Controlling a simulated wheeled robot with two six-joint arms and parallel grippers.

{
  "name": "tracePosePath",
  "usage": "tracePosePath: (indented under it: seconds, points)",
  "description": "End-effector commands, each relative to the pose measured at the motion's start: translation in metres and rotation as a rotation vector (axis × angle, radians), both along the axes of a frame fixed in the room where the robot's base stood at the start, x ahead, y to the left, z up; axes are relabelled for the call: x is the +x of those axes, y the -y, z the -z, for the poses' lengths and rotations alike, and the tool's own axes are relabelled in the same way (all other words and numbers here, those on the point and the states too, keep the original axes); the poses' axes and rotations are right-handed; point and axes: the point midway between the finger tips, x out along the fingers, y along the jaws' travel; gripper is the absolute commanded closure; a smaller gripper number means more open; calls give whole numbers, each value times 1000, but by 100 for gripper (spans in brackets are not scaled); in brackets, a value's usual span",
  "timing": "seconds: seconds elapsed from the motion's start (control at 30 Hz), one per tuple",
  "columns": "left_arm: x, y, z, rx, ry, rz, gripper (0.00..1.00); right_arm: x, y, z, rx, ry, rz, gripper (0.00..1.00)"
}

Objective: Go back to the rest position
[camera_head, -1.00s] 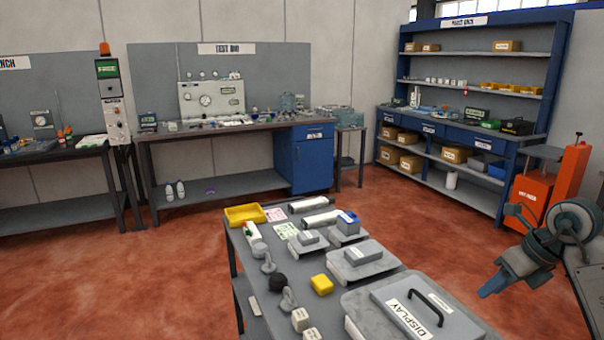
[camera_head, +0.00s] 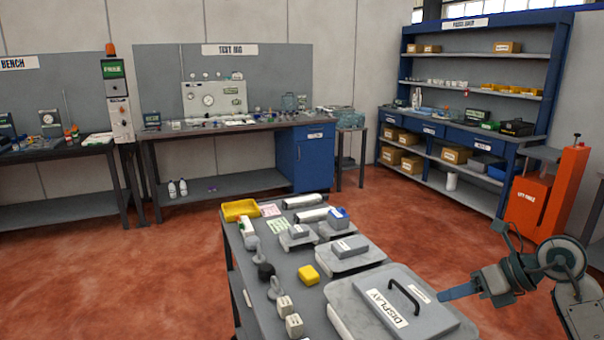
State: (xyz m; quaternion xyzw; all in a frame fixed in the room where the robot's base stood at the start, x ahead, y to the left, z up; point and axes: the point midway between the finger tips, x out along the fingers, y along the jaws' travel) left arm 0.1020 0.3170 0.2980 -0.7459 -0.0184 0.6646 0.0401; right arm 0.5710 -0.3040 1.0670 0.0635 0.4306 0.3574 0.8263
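My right gripper (camera_head: 459,291) comes in from the lower right on my grey jointed arm. Its blue fingers point left, and in the picture they lie beside the right side of the grey DISPLAY case (camera_head: 410,300). I see nothing held in it. The fingers show edge-on as one blue piece, so their opening cannot be told. My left gripper is out of the picture.
A dark table (camera_head: 236,280) in front carries the DISPLAY case, a yellow tray (camera_head: 241,210), a yellow block (camera_head: 308,275) and several small parts. An orange lift (camera_head: 540,200) stands at the right. Red floor (camera_head: 130,280) is clear at the left.

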Motion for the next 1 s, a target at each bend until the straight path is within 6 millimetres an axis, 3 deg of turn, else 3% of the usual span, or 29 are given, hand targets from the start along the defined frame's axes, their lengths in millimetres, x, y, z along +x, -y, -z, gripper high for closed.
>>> tracePosePath:
  seconds: [0.17,0.3,0.47,0.6,0.77,0.87,1.0]
  points:
    - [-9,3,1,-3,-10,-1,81,-7,-49,-6,262,77,-34,69]
    - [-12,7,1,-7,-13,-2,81,-18,-87,-27,588,136,-17,69]
    - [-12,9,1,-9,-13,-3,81,-29,-100,-56,986,162,88,69]
    - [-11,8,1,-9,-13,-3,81,-34,-85,-70,1319,144,257,69]
    - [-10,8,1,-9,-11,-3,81,-36,-48,-59,1655,74,541,69]
    - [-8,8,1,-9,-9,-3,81,-38,-21,-35,1828,5,763,69]
    - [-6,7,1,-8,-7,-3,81,-50,12,21,2002,-125,1131,69]
